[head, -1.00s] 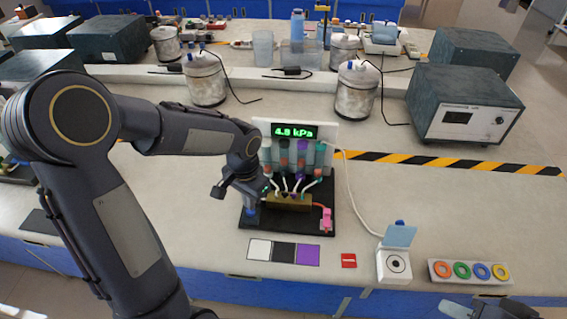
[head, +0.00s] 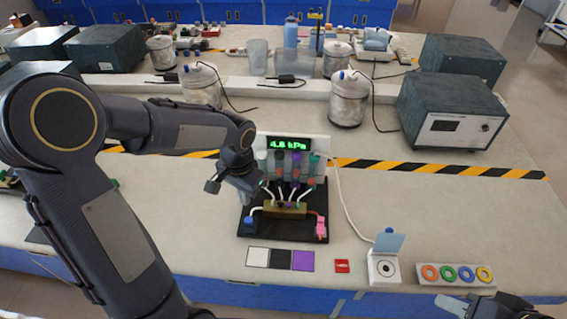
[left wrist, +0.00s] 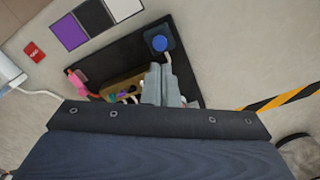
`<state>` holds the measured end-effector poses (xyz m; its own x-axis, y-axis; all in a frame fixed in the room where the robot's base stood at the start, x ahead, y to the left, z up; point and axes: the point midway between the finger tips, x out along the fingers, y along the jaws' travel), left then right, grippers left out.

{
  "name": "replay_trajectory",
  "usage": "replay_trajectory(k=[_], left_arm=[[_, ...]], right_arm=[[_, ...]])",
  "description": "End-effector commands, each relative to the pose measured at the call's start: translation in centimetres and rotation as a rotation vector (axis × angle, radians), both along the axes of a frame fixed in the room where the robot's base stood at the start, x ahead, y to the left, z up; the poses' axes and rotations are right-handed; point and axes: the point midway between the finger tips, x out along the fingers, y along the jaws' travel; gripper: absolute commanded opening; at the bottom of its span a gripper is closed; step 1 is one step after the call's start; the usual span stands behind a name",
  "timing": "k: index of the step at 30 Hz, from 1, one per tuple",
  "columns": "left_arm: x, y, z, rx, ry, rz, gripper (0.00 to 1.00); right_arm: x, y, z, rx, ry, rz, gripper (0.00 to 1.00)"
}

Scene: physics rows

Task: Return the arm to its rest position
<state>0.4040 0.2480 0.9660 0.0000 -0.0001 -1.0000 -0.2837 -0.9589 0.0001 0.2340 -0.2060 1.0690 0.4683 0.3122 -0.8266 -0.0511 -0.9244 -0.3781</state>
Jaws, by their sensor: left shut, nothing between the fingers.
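My left arm comes in from the left in the head view, its elbow bent high over the bench. My left gripper (head: 216,186) is shut and empty, above the left edge of a black board (head: 270,230). In the left wrist view its closed fingers (left wrist: 163,86) hang over the same board. The board carries a brass manifold (head: 285,208) with several tubes, a blue knob (head: 249,223) and a pink clamp-like part (head: 321,228). Behind it a display (head: 290,144) reads 4.8 kPa. My right gripper (head: 455,304) shows partly at the bottom right edge; its opening is unclear.
White, black and purple squares (head: 303,260) and a red tag (head: 342,266) lie in front of the board. To the right are a white box with an open lid (head: 383,270) and a strip of coloured rings (head: 448,273). Metal canisters (head: 348,100) and a dark instrument box (head: 450,110) stand behind.

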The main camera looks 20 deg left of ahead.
Motion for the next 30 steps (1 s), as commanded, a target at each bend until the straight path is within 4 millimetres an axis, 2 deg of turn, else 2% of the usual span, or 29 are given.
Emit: replay_trajectory(k=[6, 10, 14, 19, 24, 30], left_arm=[[-0.1, 0.0, 0.1, -0.001, -0.003, 0.003, 0.00], [-1.3, 0.2, 1.8, -0.022, -0.035, 0.040, 0.00], [-4.4, 0.1, 5.1, -0.079, -0.110, 0.125, 0.00], [-9.8, -0.9, 8.5, -0.198, -0.229, 0.255, 0.00], [-14.2, -2.5, 9.9, -0.325, -0.337, 0.357, 0.00], [-16.6, -3.9, 10.2, -0.418, -0.406, 0.414, 0.00]], right_arm=[[0.0, 0.0, 0.0, 0.000, 0.000, 0.000, 0.36], [0.0, 0.0, 0.0, 0.000, 0.000, 0.000, 0.36], [0.0, 0.0, 0.0, 0.000, 0.000, 0.000, 0.36], [0.0, 0.0, 0.0, 0.000, 0.000, 0.000, 0.36], [0.0, 0.0, 0.0, 0.000, 0.000, 0.000, 0.36], [0.0, 0.0, 0.0, 0.000, 0.000, 0.000, 0.36]])
